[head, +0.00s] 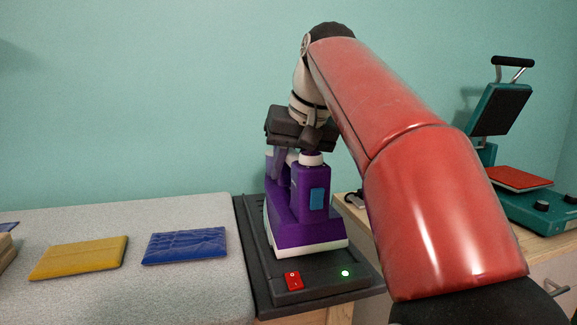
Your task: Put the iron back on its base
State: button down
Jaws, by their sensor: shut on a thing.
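The iron (290,231) is purple with a white soleplate edge and a blue patch on its rear. It is upright over the dark grey base (250,265), at the right end of the grey ironing surface. The base has a red switch and a lit green light at its front. My gripper (292,155) is above the iron, shut on its upper part. The fingers are partly hidden by the iron and my wrist. From this view I cannot tell whether the soleplate touches the base.
A yellow folded cloth (79,257) and a blue folded cloth (185,245) lie on the grey ironing surface (150,295) to the left. A teal heat press (535,205) stands on a wooden table at the right. A teal wall is behind.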

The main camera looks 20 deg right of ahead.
jog(key=shift+f+b, duration=0.4)
jog(key=shift+f, duration=0.15)
dwell(0.4)
jog(key=c, duration=1.3)
grip_release()
jog(key=shift+o, duration=1)
jog(key=shift+f, duration=0.1)
